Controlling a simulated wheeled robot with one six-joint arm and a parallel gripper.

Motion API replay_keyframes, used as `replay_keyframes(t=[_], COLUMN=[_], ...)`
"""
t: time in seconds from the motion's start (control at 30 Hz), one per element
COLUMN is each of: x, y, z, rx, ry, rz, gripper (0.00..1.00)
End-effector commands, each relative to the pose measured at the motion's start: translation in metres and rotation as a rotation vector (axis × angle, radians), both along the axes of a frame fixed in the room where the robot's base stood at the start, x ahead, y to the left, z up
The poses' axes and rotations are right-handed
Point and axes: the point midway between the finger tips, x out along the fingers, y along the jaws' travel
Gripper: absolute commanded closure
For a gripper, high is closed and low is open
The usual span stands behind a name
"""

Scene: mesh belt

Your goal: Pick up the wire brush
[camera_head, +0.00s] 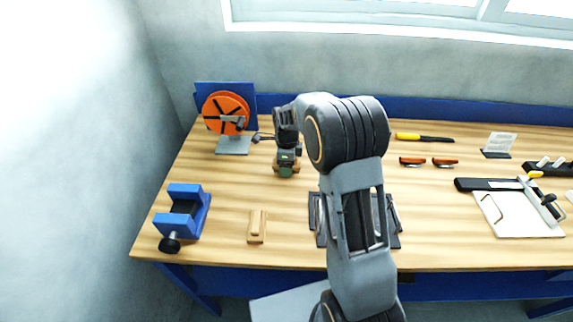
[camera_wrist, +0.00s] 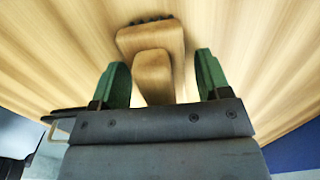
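The wire brush, a wooden block with a narrower raised grip and a row of dark bristles along one edge (camera_wrist: 150,38), shows in the wrist view. In the head view, part of its wood (camera_head: 278,171) shows under my gripper, which hides most of it. My gripper (camera_wrist: 160,62) has two green fingers standing apart, one on each side of the brush's grip, with gaps on both sides. In the head view, my gripper (camera_head: 287,160) points down over the brush at the left part of the bench.
An orange disc device (camera_head: 226,106) stands just left of my gripper. A blue vise (camera_head: 181,209) and a pale wooden block (camera_head: 257,226) lie nearer the front. A yellow-and-black tool (camera_head: 424,138) and two small red-brown tools (camera_head: 445,162) lie to the right. The bench (camera_head: 225,195) has bare room between them.

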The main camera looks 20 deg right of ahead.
Motion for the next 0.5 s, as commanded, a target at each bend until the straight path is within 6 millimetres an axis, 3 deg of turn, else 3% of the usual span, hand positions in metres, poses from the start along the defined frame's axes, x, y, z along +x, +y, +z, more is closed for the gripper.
replay_keyframes(t=[0.07, 0.5], x=[0.0001, 0.0001], y=[0.0, 0.0], z=[0.0002, 0.0005], rx=[0.0, 0.0], ry=[0.0, -0.001], rz=[0.0, 0.0], gripper=[0.38, 0.79])
